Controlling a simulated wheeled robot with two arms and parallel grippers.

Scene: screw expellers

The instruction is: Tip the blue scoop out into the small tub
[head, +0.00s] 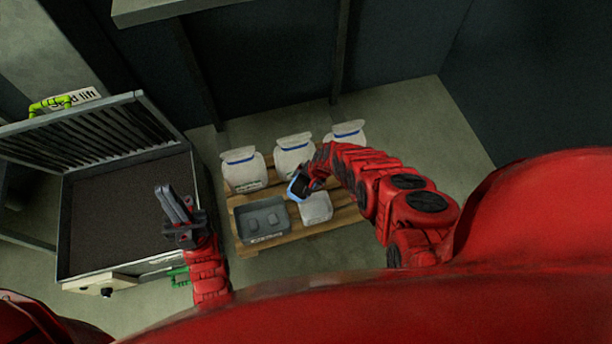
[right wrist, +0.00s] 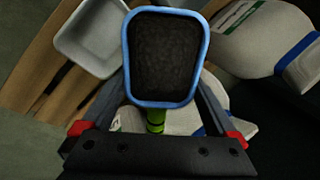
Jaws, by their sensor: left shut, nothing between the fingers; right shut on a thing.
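The blue scoop (right wrist: 129,60) is in my right gripper (right wrist: 158,108), which is shut on its green handle (right wrist: 155,122). The scoop's bowl is full of dark grainy stuff and faces the wrist camera. In the head view the scoop (head: 296,187) is at the tip of my right gripper (head: 305,180), close to the upper left of the small white tub (head: 318,213). The tub also shows in the right wrist view (right wrist: 88,38), left of the scoop, and looks empty. My left gripper (head: 172,203) is shut and empty, in front of the open hopper.
The tub stands on a wooden pallet (head: 290,239) beside a grey tray (head: 243,232) with small items in it. Three white bags (head: 243,172) stand along the back. The hopper (head: 62,235) at left holds dark material under a raised grille (head: 85,127).

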